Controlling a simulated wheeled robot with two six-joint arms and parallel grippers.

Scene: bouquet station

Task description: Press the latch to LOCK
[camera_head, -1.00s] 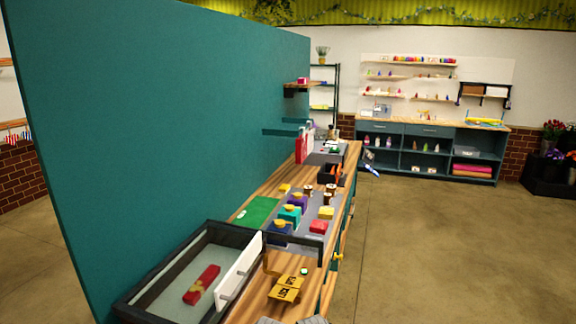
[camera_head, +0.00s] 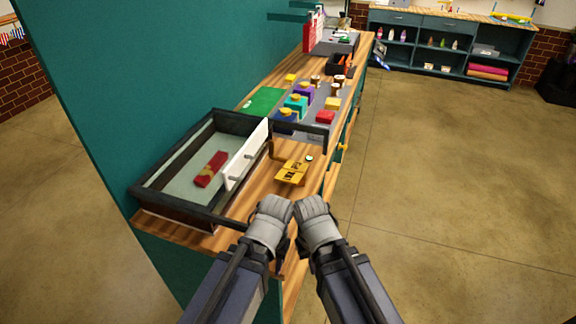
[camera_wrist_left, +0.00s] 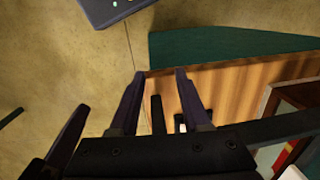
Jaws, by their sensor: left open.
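A yellow piece with dark markings (camera_head: 291,173), which looks like the latch, lies on the wooden counter right of the white panel (camera_head: 247,154). Its lettering is too small to read surely. My left gripper (camera_head: 273,206) is just in front of it, apart from it in the picture. In the left wrist view my left gripper (camera_wrist_left: 160,74) is open with nothing between its fingers. My right gripper (camera_head: 310,206) is close beside the left one; its fingers cannot be made out. The latch cannot be made out in the left wrist view.
A dark-framed tray (camera_head: 160,182) holding a red ribboned bundle (camera_head: 211,168) stands left of the latch. A dark bar (camera_head: 300,124) rises behind it. Several coloured blocks sit on a grey mat (camera_head: 310,130) further back. Open floor (camera_head: 440,190) lies to the right.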

